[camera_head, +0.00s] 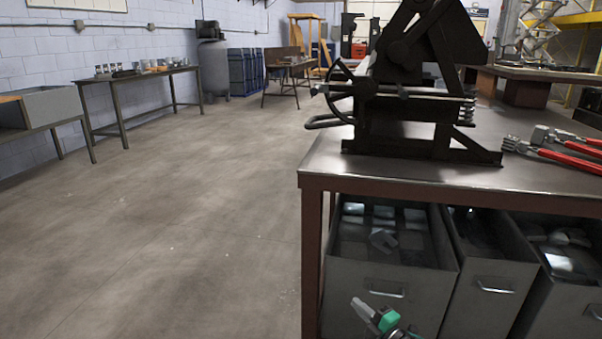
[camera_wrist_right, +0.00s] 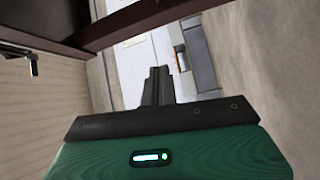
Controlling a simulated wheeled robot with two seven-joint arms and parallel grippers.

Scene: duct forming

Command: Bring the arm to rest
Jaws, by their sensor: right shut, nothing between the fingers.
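My right gripper (camera_head: 362,309) shows at the bottom of the head view, a grey tip with a green part behind it. It is low, in front of the drawers under the workbench (camera_head: 400,180). In the right wrist view my right gripper (camera_wrist_right: 157,84) has its dark fingers together with nothing between them. My left gripper is in neither view. Most of my right arm is hidden below the frame.
A dark forming machine (camera_head: 405,110) and red-handled tools (camera_head: 565,155) are on the workbench. Open metal drawers (camera_head: 390,290) hold loose parts beneath it. The floor (camera_head: 170,220) to the left is clear. Side tables (camera_head: 140,78) line the left wall.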

